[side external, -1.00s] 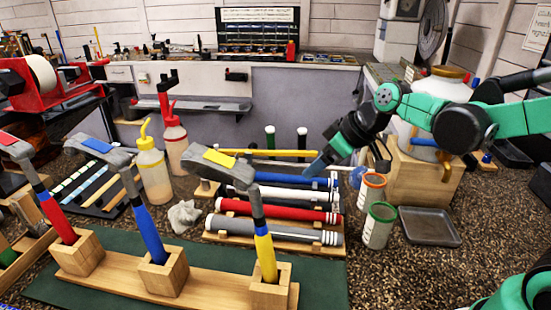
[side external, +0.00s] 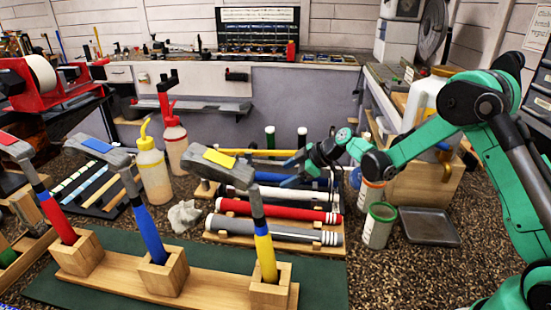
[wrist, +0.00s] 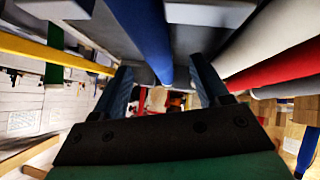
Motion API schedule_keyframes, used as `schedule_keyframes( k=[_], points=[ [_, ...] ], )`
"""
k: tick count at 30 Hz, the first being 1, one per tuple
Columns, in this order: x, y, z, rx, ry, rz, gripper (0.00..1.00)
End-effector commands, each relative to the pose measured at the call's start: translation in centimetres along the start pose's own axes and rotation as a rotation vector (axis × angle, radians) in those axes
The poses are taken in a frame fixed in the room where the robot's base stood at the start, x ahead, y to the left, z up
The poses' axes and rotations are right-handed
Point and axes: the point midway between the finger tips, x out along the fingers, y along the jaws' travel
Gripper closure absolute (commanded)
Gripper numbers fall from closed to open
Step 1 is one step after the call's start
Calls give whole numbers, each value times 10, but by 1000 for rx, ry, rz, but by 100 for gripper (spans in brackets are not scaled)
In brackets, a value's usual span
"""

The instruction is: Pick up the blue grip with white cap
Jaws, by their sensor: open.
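The blue grip (side external: 270,177) lies across the rack between the yellow grip and the white grip in the side view. Its right part is behind my gripper, and I cannot make out its white cap. My gripper (side external: 291,170) is open over the right half of the blue grip, coming in from the right. In the wrist view the blue grip (wrist: 146,35) runs lengthwise between the two open fingers of my gripper (wrist: 160,65). I see no clear contact between the fingers and the grip.
The yellow grip (side external: 268,152), white grip (side external: 285,195), red grip (side external: 275,210) and grey grip (side external: 265,230) lie close beside it. A hammer (side external: 225,166) stands in front. A green-rimmed can (side external: 379,226) and a grey tray (side external: 428,227) are at right.

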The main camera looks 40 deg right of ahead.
Motion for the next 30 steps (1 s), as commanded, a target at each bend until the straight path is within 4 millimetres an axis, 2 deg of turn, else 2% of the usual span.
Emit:
schedule_keyframes(
  k=[6, 14, 17, 21, 22, 30],
  points=[
    [17, 0, 0, -1, 0, 1, 32],
    [18, 0, 0, 0, -1, 1, 32],
    [18, 0, 0, 0, -1, 1, 57],
    [18, 0, 0, 0, -1, 1, 97],
    [18, 0, 0, 0, -1, 1, 100],
    [17, 0, -1, 0, 0, 0, 100]
  ],
)
